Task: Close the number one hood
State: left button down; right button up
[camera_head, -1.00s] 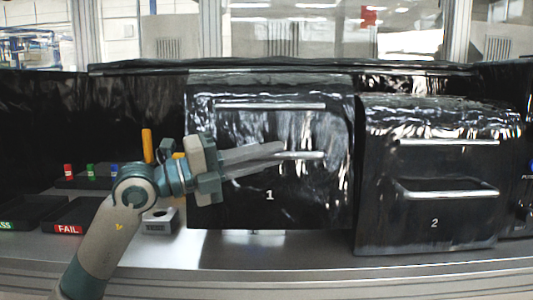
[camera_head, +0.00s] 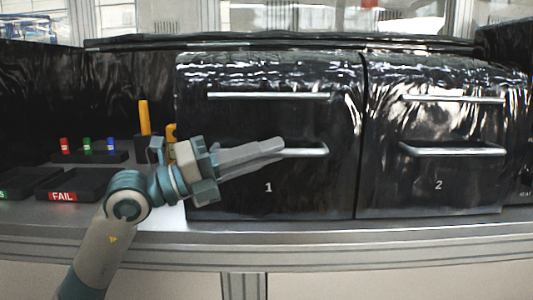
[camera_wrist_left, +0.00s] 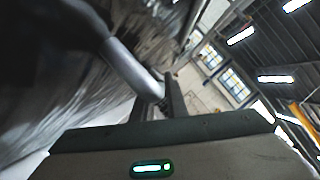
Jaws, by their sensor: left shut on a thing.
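The number one hood (camera_head: 230,120) is a glossy black front marked "1" in the middle of the head view. It has a flat upper bar and a lower silver handle (camera_head: 312,151). It hangs down to near the bench top, level with the number two hood beside it. My left gripper (camera_head: 280,146) reaches in from the left and is shut on the lower handle near its left part. In the left wrist view the silver handle (camera_wrist_left: 132,66) runs down to the fingers. The fingers partly hide the handle's left end. My right gripper is not in view.
The number two hood (camera_head: 435,125) stands close on the right with its own handle. At left are a FAIL tray (camera_head: 85,185), a small rack with red, green and blue pieces (camera_head: 88,156) and a yellow upright (camera_head: 144,118). The bench edge (camera_head: 300,250) runs along the front.

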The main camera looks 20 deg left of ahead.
pick_arm(q)
jog(key=shift+s+d+f+g, duration=0.15)
jog(key=shift+d+f+g, duration=0.15)
jog(key=shift+f, duration=0.35)
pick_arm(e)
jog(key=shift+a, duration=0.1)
pick_arm(q)
jog(key=c, duration=1.8)
grip_release()
jog(key=shift+a, duration=0.1)
jog(key=shift+o, duration=0.2)
jog(key=shift+a+r, duration=0.1)
jog(key=shift+a, duration=0.05)
jog(key=shift+r, duration=0.15)
